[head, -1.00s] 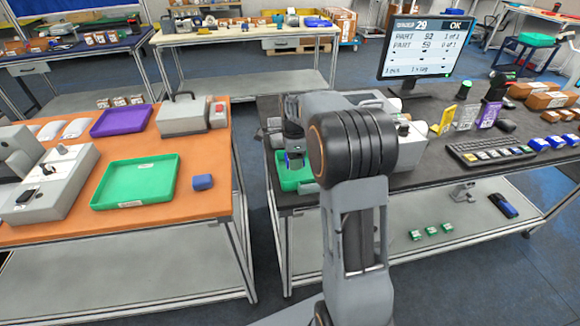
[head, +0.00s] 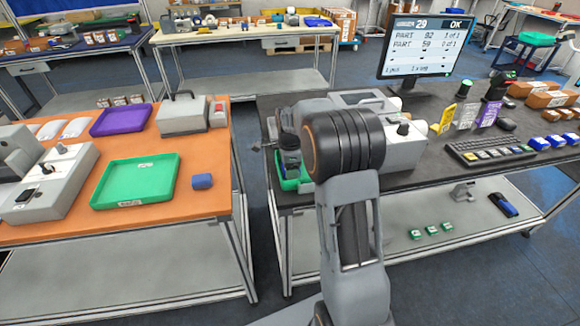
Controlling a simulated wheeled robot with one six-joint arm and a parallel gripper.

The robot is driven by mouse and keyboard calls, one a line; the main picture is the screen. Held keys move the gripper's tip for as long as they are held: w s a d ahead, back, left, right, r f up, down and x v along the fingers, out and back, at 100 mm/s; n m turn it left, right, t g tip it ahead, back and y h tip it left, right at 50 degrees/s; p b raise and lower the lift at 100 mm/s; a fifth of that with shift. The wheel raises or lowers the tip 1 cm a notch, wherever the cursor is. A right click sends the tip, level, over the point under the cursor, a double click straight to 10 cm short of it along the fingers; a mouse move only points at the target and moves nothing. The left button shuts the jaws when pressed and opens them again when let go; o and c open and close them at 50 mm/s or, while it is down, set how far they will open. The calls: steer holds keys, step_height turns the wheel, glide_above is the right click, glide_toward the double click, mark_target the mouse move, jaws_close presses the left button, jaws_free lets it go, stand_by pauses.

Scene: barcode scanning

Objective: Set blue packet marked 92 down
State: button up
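My gripper (head: 290,172) points down at a small green tray (head: 283,184) on the dark table, left of my arm. Its fingertips are low at the tray and hard to make out. I cannot tell whether it is open or shut, and no packet shows clearly at the fingers. My arm covers the right part of the tray. A blue packet (head: 202,182) lies on the orange table beside a larger green tray (head: 135,182). Its marking is not readable. The monitor (head: 428,45) lists part 92 with 1 of 1 and part 59 with 0 of 1.
A grey machine (head: 405,145) stands right of my arm. Small green packets (head: 431,231) lie on the lower shelf. A floor gap separates the two tables.

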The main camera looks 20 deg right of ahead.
steer(key=o, duration=0.3)
steer(key=shift+o, duration=0.2)
step_height(320, 180, up, 12)
steer(key=s+a+f+n+t, duration=0.1)
steer(key=s+a+n, duration=0.3)
steer(key=s+n, duration=0.6)
steer(key=s+a+f+n+t, duration=0.1)
steer(key=s+a+n, duration=0.3)
steer(key=s+n, duration=0.6)
steer(key=s+t, duration=0.1)
steer(key=s, duration=0.1)
steer(key=shift+s+a+f+p, duration=0.15)
steer(key=shift+s+f+p, duration=0.15)
steer(key=shift+s+f, duration=0.05)
